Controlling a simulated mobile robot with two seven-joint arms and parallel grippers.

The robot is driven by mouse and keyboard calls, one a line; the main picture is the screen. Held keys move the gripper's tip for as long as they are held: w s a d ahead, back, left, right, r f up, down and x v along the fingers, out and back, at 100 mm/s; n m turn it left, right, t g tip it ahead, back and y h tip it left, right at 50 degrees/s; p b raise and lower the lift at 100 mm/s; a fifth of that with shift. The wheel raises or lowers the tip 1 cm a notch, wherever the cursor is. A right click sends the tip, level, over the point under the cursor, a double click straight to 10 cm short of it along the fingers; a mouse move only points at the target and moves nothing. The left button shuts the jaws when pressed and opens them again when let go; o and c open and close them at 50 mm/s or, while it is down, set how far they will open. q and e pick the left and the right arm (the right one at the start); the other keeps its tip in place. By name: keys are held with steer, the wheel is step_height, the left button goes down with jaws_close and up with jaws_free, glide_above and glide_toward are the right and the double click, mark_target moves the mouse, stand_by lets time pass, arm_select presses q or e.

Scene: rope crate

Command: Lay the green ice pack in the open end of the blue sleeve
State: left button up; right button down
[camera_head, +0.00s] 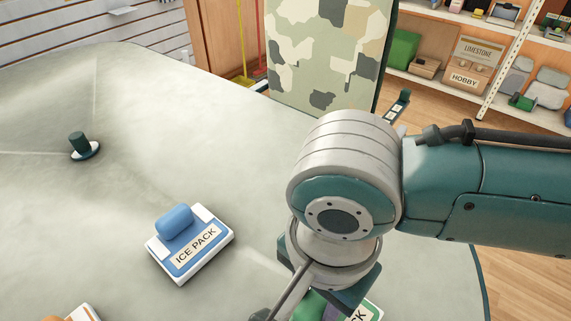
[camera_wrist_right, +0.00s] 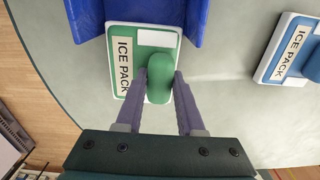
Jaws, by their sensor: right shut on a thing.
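The green ice pack (camera_wrist_right: 125,95), a flat white-edged piece with a green block handle, is in my right wrist view. My right gripper (camera_wrist_right: 160,78) is shut on that handle. The blue sleeve (camera_wrist_right: 88,18) shows at the top of that view as two blue walls, and the far part of the pack lies between them. I cannot tell whether the pack rests on the sleeve's floor or hangs above it. In the head view my right arm hides the sleeve, and only an edge of the green pack (camera_head: 366,314) shows. My left gripper is not in view.
A blue ice pack (camera_head: 190,258) lies on the grey table (camera_head: 120,220) to the left. An orange-marked piece (camera_head: 84,314) is cut off at the bottom edge. A dark green knob (camera_head: 78,143) stands farther back. A camouflage-patterned chair back (camera_head: 325,60) stands beyond the table.

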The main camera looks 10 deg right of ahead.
steer(key=shift+f, duration=0.55)
stand_by(0.7)
steer(key=shift+c, duration=2.2)
jaws_free()
step_height(320, 180, up, 9)
steer(key=p, duration=0.3)
steer(key=shift+p, duration=0.35)
steer(key=shift+r, duration=0.5)
